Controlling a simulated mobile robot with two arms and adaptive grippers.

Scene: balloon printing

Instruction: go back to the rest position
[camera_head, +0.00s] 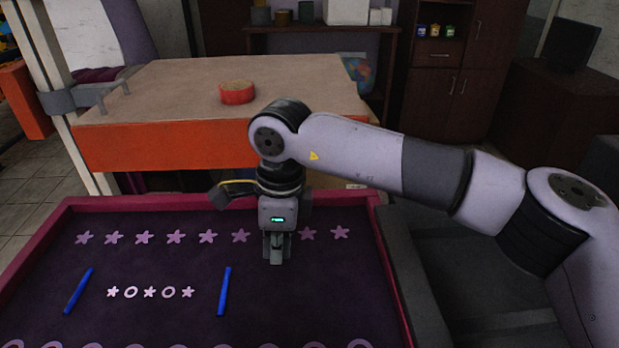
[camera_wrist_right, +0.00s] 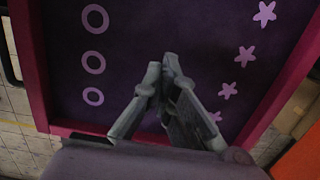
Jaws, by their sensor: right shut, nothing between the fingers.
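My right gripper (camera_head: 276,250) points down over the dark purple board (camera_head: 330,275) with the magenta rim, near the row of star shapes at its far side. In the right wrist view its fingers (camera_wrist_right: 168,62) are closed together with nothing between them. The board shows there too, with rings (camera_wrist_right: 95,55) at the left and stars (camera_wrist_right: 245,56) at the right. My left gripper is not in view.
A row of stars and rings (camera_head: 150,292) lies between two blue bars, one at the left (camera_head: 78,291) and one at the right (camera_head: 224,291). Behind the board stands an orange-edged table (camera_head: 180,90) with a red round container (camera_head: 237,93). Shelves and cabinets (camera_head: 460,60) stand farther back.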

